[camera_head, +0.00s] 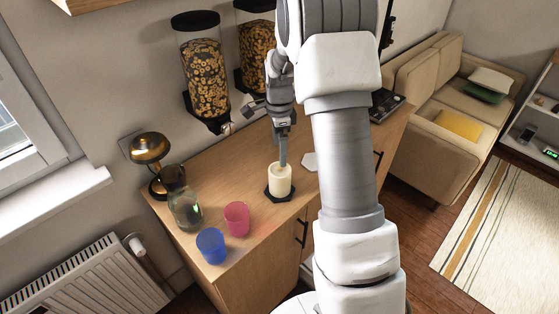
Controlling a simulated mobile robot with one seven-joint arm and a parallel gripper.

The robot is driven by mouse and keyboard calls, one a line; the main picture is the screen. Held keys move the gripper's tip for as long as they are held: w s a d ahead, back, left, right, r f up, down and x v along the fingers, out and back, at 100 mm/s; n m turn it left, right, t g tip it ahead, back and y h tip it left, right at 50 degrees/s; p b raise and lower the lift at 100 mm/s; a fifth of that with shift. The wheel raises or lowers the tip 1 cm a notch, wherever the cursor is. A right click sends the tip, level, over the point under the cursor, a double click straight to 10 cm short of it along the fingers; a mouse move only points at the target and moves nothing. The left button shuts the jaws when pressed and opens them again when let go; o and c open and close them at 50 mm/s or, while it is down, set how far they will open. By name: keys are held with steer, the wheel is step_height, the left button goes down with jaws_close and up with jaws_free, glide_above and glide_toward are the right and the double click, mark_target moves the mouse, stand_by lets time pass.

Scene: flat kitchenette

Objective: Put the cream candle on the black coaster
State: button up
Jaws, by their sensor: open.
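The cream candle (280,182) stands upright within the outline of the black coaster (269,195) on the wooden counter. The dark hexagonal edge of the coaster shows around the candle's base. My gripper (283,162) points down at the top of the candle, and its finger end overlaps the candle's rim in the picture. It is open. Only one finger shows clearly, so I cannot tell whether the fingers touch the candle.
A pink cup (237,219), a blue cup (211,245), a glass carafe (185,212) and a brass lamp (150,150) stand left of the candle. A white hexagonal coaster (310,161) lies to its right. Cereal dispensers (203,80) hang on the wall behind.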

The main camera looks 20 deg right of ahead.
steer(key=shift+r, duration=0.9)
steer(key=s+a+r+n+t, duration=0.1)
steer(key=s+a+r+n, duration=0.25)
steer(key=r, duration=0.35)
steer(key=s+a+r+n+t, duration=0.1)
steer(key=s+a+r+n, duration=0.1)
steer(key=s+r+n, duration=0.4)
steer(key=s+a+r+n+t, duration=0.1)
steer(key=s+a+r+n, duration=0.1)
steer(key=s+n, duration=0.3)
steer(key=s+a+r+n+t, duration=0.2)
steer(key=s+n, duration=0.3)
steer(key=s, duration=0.7)
steer(key=shift+s+a+r+t, duration=0.15)
steer(key=shift+a+r+t, duration=0.2)
steer(key=shift+r, duration=0.5)
